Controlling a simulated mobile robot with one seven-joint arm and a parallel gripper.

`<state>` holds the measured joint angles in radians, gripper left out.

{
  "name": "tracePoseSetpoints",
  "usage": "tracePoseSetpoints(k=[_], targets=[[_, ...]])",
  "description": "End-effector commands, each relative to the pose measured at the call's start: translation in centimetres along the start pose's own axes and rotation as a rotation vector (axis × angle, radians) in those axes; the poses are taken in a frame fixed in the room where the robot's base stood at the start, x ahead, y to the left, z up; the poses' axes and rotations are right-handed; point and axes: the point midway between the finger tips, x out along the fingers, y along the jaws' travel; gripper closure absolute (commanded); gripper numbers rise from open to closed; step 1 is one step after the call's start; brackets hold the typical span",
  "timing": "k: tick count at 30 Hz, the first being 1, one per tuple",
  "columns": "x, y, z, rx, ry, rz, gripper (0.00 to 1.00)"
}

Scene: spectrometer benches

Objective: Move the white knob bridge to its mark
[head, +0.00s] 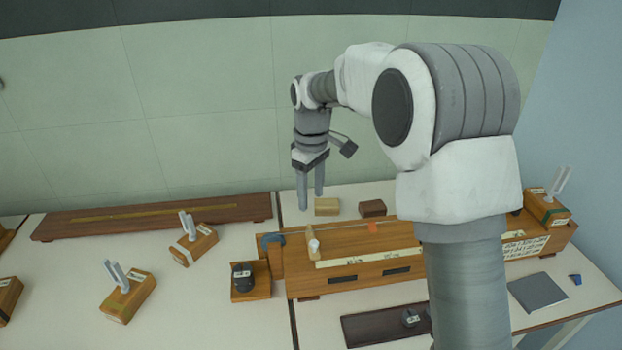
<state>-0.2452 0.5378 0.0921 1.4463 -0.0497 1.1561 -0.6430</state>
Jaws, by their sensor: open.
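The white knob bridge (312,245), a small pale wooden piece with a white knob on its front, stands across the left part of a long wooden instrument bench (350,278). My gripper (311,201) hangs above and behind it, fingers pointing down, open and empty, apart from the bridge. An orange patch (373,228) shows on the bench top to the right of the bridge; I cannot tell whether it is the mark. My arm hides part of the bench's right side.
Behind the bench lie a light wooden block (327,206) and a dark brown block (372,208). Several wooden blocks with upright pale prongs (194,245) stand on the left table. A dark tray (375,328) lies in front. A grey slab (538,292) lies at right.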

Motion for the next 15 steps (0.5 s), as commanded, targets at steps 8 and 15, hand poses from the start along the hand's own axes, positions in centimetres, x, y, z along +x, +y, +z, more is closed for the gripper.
tracePoseSetpoints(k=[8,15], targets=[[-3.0,0.0,0.0,0.000,0.001,0.001,0.41],[-3.1,0.0,0.0,0.000,0.000,0.000,0.41]])
